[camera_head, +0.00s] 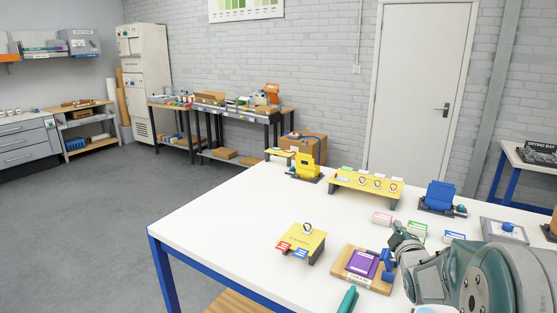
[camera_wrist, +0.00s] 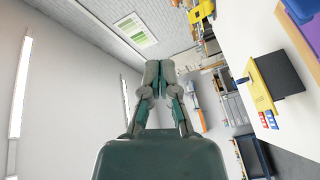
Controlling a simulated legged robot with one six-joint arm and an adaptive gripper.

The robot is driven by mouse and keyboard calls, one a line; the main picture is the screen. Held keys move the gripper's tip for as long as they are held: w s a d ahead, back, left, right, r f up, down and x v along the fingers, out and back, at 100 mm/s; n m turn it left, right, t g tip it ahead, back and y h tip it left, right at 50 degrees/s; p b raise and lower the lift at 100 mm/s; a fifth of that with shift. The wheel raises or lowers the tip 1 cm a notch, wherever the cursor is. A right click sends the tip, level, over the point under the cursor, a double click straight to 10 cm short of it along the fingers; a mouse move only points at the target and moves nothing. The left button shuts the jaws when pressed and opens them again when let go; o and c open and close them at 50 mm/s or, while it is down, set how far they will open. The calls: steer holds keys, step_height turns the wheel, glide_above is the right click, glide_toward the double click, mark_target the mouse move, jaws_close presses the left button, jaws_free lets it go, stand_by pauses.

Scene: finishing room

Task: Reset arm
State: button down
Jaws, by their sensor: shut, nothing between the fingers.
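My gripper (camera_wrist: 159,75) is shut and empty in the wrist view, its fingertips together. That view is tilted, with walls and ceiling behind the fingers. In the head view my arm reaches in from the lower right, and the gripper (camera_head: 400,234) is over the right part of the white table (camera_head: 215,222). It is just above and behind a wooden board with a purple block (camera_head: 361,263). Part of the gripper is hidden by my own arm.
A small yellow stand (camera_head: 301,243) with red and blue tags is left of the board. A long yellow rack (camera_head: 366,184), a yellow holder (camera_head: 306,168) and a blue holder (camera_head: 437,196) stand farther back. A green tool (camera_head: 348,300) lies at the front. The table's left part is clear.

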steer(key=s+a+r+m+g, duration=0.3)
steer(key=s+a+m+g, duration=0.35)
steer(key=s+a, duration=0.6)
steer(key=s+a+f+m+g+y, duration=0.1)
steer(key=s+a+m+g, duration=0.1)
steer(key=s, duration=0.8)
steer(key=s+a+f+m+g+y, duration=0.1)
steer(key=s+a+f+m+g, duration=0.1)
steer(key=s, duration=0.9)
steer(key=shift+a+m+g+y, duration=0.4)
steer(key=shift+a+m+g, duration=0.15)
steer(key=shift+a+g, duration=0.3)
steer(key=shift+a, duration=0.1)
